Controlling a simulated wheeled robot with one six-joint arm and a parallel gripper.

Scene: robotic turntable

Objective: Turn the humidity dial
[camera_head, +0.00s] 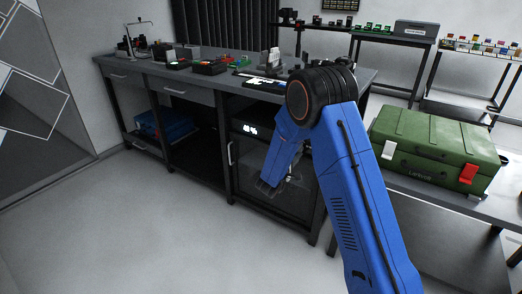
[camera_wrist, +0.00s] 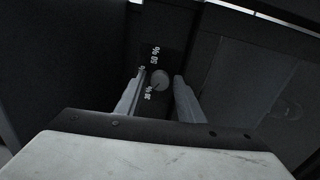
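The humidity dial (camera_wrist: 161,77) is a small round grey knob on a dark panel in the wrist view. White percent markings stand around it, with "50 %" above and "30 %" at its lower left. My gripper (camera_wrist: 159,84) is open, with one finger to the left of the dial and one to the right. Gaps show between the dial and both fingers; I cannot tell how far the tips reach along it. In the head view a dark cabinet (camera_head: 284,198) with a lit display (camera_head: 250,129) stands under the workbench. My blue arm hides the dial there.
The workbench (camera_head: 228,82) above the cabinet holds tools and small parts bins. A blue case (camera_head: 165,124) lies on a shelf at the left. A green case (camera_head: 430,145) sits on a table to the right of my arm. The floor in front is clear.

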